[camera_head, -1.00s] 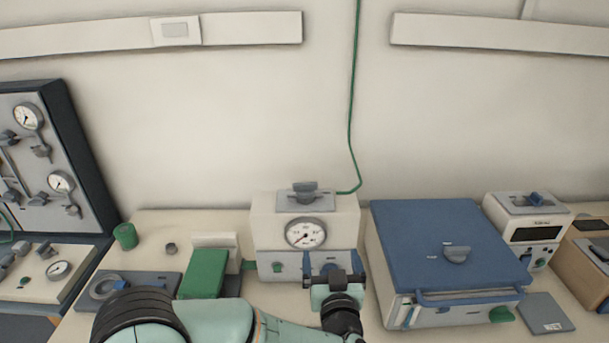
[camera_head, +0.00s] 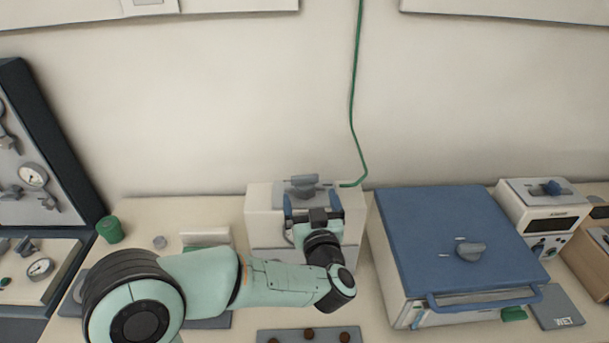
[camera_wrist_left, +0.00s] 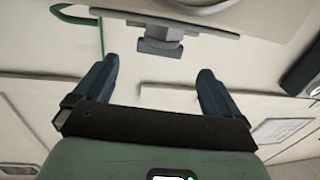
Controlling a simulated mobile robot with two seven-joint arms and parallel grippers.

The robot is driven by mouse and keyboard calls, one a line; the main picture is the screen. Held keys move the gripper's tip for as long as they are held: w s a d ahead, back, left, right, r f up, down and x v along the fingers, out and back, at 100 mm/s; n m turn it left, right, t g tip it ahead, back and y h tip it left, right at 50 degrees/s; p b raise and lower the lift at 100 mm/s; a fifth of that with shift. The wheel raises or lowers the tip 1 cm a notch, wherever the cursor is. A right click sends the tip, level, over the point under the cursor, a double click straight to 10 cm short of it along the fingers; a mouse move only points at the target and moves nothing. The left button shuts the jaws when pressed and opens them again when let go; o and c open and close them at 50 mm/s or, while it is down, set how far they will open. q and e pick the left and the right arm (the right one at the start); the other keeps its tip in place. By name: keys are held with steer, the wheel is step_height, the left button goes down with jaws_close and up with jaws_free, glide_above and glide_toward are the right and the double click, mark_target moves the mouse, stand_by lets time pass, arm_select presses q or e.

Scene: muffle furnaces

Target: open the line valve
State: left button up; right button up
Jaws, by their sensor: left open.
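The line valve is a grey handle (camera_head: 303,184) on a grey plate on top of a white box (camera_head: 262,215), close to where a green line (camera_head: 352,140) ends. My left gripper (camera_head: 312,203) is open in front of the box, just short of the handle, and hides the gauge face. In the left wrist view the grey valve handle (camera_wrist_left: 160,38) lies ahead of and between the two spread blue fingers (camera_wrist_left: 152,80). A gap separates the fingertips from it, and nothing is between them. My right gripper is not in view.
A blue-lidded furnace (camera_head: 450,235) stands close on the right, with a small white display unit (camera_head: 545,215) beyond it. A green cup (camera_head: 110,229) and a gauge panel (camera_head: 30,150) are on the left. A tray with dark round pieces (camera_head: 309,335) lies in front.

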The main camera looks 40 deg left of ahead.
mark_target(305, 180)
arm_select(q)
steer(key=p+x, duration=0.1)
steer(key=x, duration=0.7)
steer(key=shift+w, duration=0.2)
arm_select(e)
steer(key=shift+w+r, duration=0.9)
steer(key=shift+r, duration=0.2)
arm_select(q)
steer(key=shift+c, duration=0.3)
